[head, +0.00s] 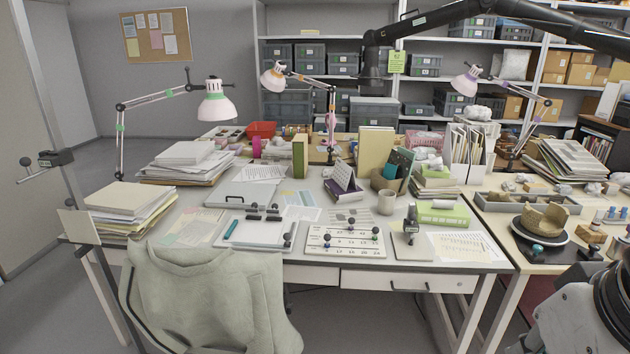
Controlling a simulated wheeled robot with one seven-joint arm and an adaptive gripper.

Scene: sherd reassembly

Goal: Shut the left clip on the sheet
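A white board with a pale sheet (258,235) lies near the front edge of the grey table, left of centre. Two dark clips sit side by side at its back edge: the left clip (253,212) and the right clip (273,212). They are too small to tell whether either is open or shut. A teal pen (231,229) lies along the board's left side and a dark slim tool (288,235) along its right. My gripper is not in view; only a grey and black part of my arm shows at the bottom right.
A chair with a pale green cover (210,298) stands in front of the board. A white panel with dark knobs (345,241) lies to its right, a grey case (252,195) behind it. Paper stacks (130,208) stand left. A black boom (450,14) crosses overhead.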

